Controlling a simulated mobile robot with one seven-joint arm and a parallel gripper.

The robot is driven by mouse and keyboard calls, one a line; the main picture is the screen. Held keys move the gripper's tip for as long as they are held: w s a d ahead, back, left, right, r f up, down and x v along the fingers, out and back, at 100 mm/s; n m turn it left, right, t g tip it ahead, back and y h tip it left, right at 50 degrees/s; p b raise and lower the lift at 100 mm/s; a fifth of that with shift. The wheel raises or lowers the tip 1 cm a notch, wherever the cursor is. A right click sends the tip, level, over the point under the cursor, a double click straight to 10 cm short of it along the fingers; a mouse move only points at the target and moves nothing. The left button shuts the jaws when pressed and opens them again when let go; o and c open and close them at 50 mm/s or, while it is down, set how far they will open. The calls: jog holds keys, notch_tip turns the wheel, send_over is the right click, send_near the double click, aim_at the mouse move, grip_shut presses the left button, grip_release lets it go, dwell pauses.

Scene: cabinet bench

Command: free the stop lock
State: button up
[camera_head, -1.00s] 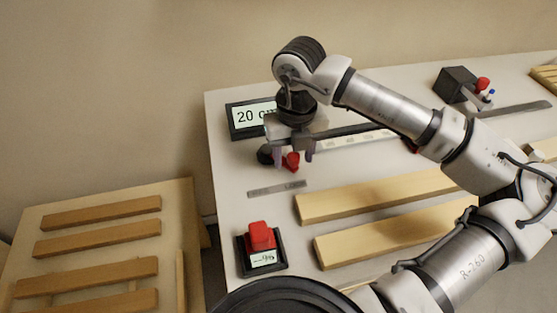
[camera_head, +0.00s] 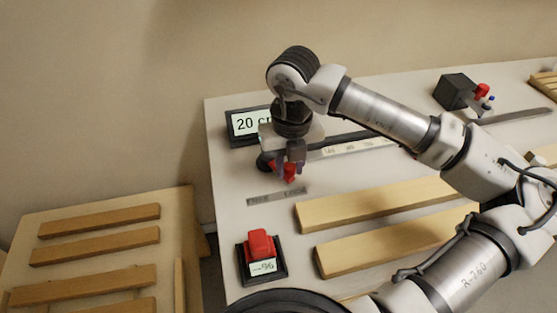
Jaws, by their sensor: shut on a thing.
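My gripper (camera_head: 290,164) points down over the far left of the bench, just in front of the display. Its fingers are shut on a red lever (camera_head: 287,175), which I take to be the stop lock. A dark round part (camera_head: 265,162) shows just left of the fingers. The fingers and wrist hide part of the lever and most of the stop behind it. I cannot tell the lever's exact angle.
A display (camera_head: 248,123) reading "20 c" stands behind, partly covered. A scale rail (camera_head: 350,148) runs right from my gripper. Pale boards (camera_head: 375,203) lie in front. A red block on a dark base (camera_head: 260,245) sits at front left. A black box (camera_head: 456,91) stands back right.

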jog(key=shift+s+a, duration=0.35)
jog(key=shift+a, duration=0.1)
jog(key=shift+s+a+b, duration=0.5)
jog(key=shift+a, duration=0.5)
jog(key=shift+s+a+b, duration=0.2)
jog(key=shift+a+b, duration=0.25)
jog(key=shift+a, duration=0.5)
jog(key=shift+a+b, duration=0.4)
jog(key=shift+a, duration=0.5)
jog(key=shift+w+a+b, duration=0.15)
jog(key=shift+a+b, duration=0.25)
